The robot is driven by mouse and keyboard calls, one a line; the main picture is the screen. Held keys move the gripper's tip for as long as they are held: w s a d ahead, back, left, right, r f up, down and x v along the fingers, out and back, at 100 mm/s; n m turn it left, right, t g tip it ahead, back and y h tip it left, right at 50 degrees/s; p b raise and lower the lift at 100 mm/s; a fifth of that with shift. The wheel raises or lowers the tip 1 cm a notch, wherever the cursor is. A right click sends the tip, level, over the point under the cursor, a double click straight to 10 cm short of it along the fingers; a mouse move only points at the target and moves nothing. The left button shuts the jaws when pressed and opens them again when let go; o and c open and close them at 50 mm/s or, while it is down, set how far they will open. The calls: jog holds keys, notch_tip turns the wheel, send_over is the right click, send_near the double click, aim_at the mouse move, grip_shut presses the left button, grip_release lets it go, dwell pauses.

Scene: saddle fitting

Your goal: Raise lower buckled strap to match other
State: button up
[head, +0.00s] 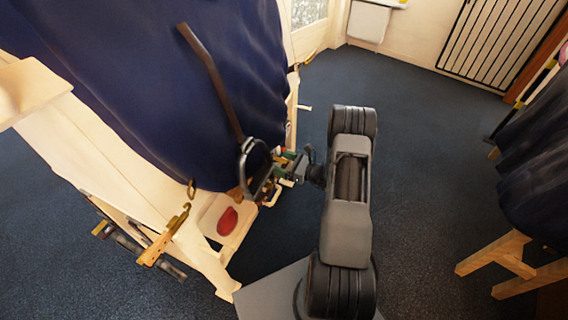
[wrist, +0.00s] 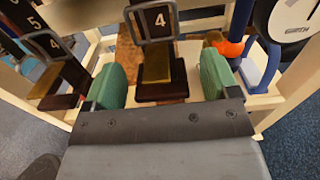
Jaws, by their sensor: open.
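In the wrist view a dark strap (wrist: 155,22) marked 4 passes through a grey metal buckle frame, with a brass-coloured piece and a dark brown block (wrist: 162,91) below. My gripper (wrist: 163,78) is open, its green pads on either side of this strap end, with visible gaps. A second buckled strap (wrist: 45,45), showing a 4 and part of a 5, hangs to the left, outside the pads. In the head view my gripper (head: 287,163) is beside the blue-draped form, near a black loop (head: 258,168) on a brown strap (head: 212,80). The buckles are too small to tell there.
A white dial marked GIRTH (wrist: 293,20) and an orange-and-blue part (wrist: 230,47) stand close right of my gripper. Pale wooden framing (head: 125,165) carries the blue drape (head: 160,70). Another draped stand (head: 540,170) is at far right.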

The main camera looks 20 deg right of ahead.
jog(key=p+v, duration=0.2)
jog(key=v, duration=1.1)
jog(key=shift+s+d, duration=0.2)
jog(key=shift+d, duration=0.1)
dwell(0.6)
jog(key=s+a+r+n+g+p, duration=0.1)
jog(key=a+r+n+g+p, duration=0.55)
jog(key=r, duration=0.55)
jog(key=s+a+r+n+g+p, duration=0.1)
jog(key=a+r+n+g+p, duration=0.6)
jog(key=r, duration=0.6)
jog(key=s+a+r+n+t+h+p, duration=0.1)
jog(key=s+a+r+n+h+p, duration=0.1)
jog(key=r, duration=0.6)
jog(key=s+a+r+n+t+h+p, duration=0.1)
jog(key=s+a+r+n+h+p, duration=0.1)
jog(key=s+r+n+h+p, duration=0.2)
jog(key=s+a+r+n+t+h+p, duration=0.1)
jog(key=r+n+h+p, duration=0.4)
jog(key=r, duration=0.8)
jog(key=shift+s+a+n+h+p, duration=0.3)
jog(key=shift+s+a+n+p, duration=0.7)
jog(key=shift+n, duration=0.85)
jog(key=shift+s+d, duration=0.15)
jog(key=shift+d, duration=0.05)
